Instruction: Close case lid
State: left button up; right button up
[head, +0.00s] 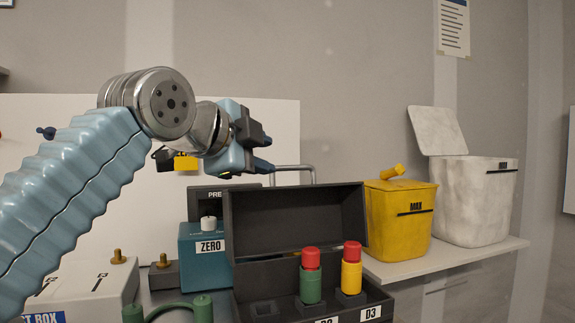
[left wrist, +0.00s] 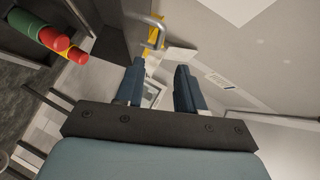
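The dark grey case (head: 245,296) stands at the lower middle of the head view. Its lid (head: 295,216) is open and stands upright at the back. A green vial with a red cap (head: 310,285) and a yellow vial with a red cap (head: 351,275) stand in slots in the case. Both vials also show at the upper left of the left wrist view (left wrist: 48,37). My left gripper (head: 266,140) is above the lid and apart from it. In the left wrist view its two fingers (left wrist: 160,88) are spread with nothing held between them. My right gripper is out of view.
A blue box labelled ZERO (head: 203,258) stands left of the lid. A metal pipe (head: 296,168) rises behind the lid. A yellow bin (head: 400,222) and a white bin (head: 475,205) with its lid up stand on the right shelf. A green hose (head: 165,308) lies front left.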

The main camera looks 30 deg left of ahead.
aim_at(292, 168)
pick_arm(q)
jog(key=p+x, duration=0.1)
jog(key=x, duration=0.9)
jog(key=shift+f, duration=0.1)
grip_shut()
